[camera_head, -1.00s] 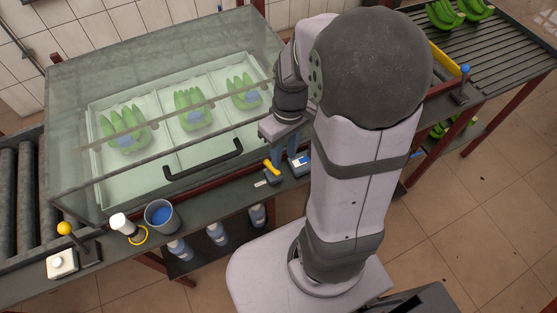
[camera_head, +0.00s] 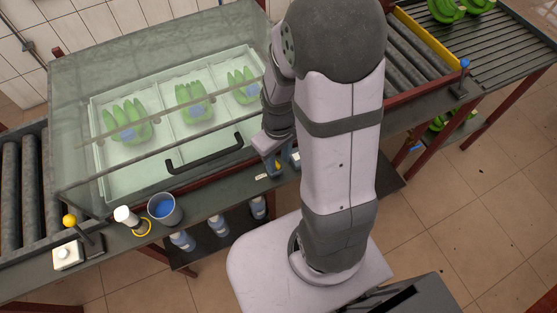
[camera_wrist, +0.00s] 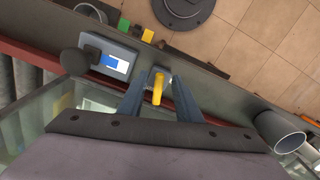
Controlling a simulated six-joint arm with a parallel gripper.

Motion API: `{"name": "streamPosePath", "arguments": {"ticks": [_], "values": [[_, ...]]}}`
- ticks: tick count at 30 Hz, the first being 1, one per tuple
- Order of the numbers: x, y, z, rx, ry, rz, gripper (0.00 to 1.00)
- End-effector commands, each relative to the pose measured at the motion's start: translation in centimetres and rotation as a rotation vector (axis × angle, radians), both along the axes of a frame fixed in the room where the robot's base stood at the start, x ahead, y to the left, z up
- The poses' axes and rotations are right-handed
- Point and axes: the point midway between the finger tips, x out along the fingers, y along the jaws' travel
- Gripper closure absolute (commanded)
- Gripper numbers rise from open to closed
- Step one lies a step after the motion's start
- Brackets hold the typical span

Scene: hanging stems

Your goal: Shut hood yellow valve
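The yellow valve handle (camera_wrist: 157,90) stands between the two fingers of my gripper (camera_wrist: 158,92) in the wrist view. The fingers are open, one on each side, with gaps visible between them and the handle. In the head view only a bit of the yellow valve (camera_head: 278,165) shows beside my gripper (camera_head: 276,166). The clear hood (camera_head: 150,70) with its black handle (camera_head: 205,155) is down over a white tray (camera_head: 93,150) of green banana bunches.
A small device with a blue screen (camera_wrist: 113,61) is close to the left finger in the wrist view. A grey cup of blue liquid (camera_head: 163,208), a white bottle (camera_head: 125,215) and a yellow-knobbed lever (camera_head: 70,220) stand along the front ledge. Roller conveyors flank the hood.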

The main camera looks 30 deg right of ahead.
Motion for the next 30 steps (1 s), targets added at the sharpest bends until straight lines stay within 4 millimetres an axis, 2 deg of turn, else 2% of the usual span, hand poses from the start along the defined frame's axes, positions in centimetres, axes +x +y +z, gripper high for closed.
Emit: {"name": "streamPosePath", "arguments": {"ticks": [6,17,21,30], "values": [[-0.1,0.0,-1.4,0.001,0.001,0.0,0.69],[0.0,0.0,-1.6,0.0,0.0,0.0,0.69],[0.0,0.0,-1.6,0.0,0.0,0.0,1.0],[0.0,0.0,-1.6,0.0,0.0,0.013,1.0]]}}
